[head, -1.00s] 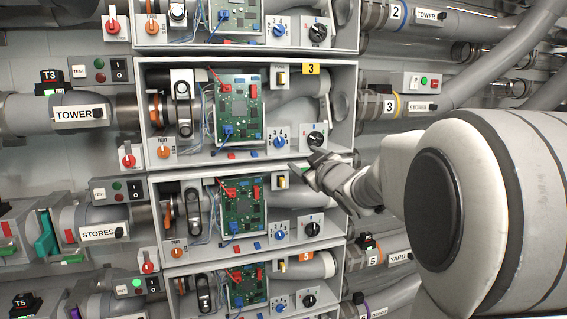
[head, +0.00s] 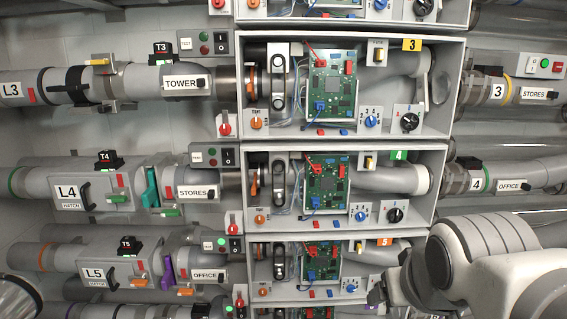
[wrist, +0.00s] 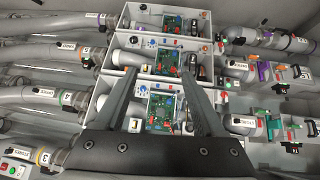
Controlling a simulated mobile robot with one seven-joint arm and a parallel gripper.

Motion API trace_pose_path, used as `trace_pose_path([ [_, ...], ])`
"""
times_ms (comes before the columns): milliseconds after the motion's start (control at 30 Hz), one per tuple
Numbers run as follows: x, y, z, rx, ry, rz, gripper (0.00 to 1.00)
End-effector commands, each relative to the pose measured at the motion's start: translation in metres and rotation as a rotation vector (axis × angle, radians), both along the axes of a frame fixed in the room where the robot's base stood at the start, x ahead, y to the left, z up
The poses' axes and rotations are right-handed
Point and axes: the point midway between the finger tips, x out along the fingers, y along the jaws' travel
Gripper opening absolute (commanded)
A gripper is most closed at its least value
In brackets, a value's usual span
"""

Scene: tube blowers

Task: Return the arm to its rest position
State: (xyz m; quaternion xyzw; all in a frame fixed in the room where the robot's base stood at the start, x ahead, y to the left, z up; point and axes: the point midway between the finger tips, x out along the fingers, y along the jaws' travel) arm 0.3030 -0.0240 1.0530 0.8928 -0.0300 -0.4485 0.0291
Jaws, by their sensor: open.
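My arm (head: 485,255) is folded low at the right of the head view. The end of my gripper (head: 378,293) shows small and dark at its left, in front of the lower right of the box numbered 5. In the wrist view my gripper (wrist: 163,88) has its two dark fingers spread wide apart, with nothing between them. The stacked boxes of circuit boards appear behind the fingers, apart from them. The fingertips are hard to make out in the head view.
Box 3 (head: 446,110) and box 4 (head: 438,195) are stacked in the middle, with boards, knobs and switches. Grey tubes labelled L3 (head: 28,88), L4 (head: 110,185) and L5 (head: 150,262) run left. Tubes to STORES (head: 515,92) and OFFICE (head: 490,183) run right.

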Motion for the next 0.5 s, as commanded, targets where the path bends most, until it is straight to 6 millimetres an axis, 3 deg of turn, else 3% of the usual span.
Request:
trace_pose_path([
  [33, -0.023, 0.010, -0.010, 0.031, 0.049, 0.010, 0.71],
  [133, -0.064, 0.028, -0.028, 0.091, 0.159, 0.029, 0.71],
  [200, -0.058, 0.025, 0.002, 0.084, 0.150, 0.023, 0.71],
  [500, -0.057, 0.024, 0.073, 0.082, 0.149, 0.021, 0.71],
])
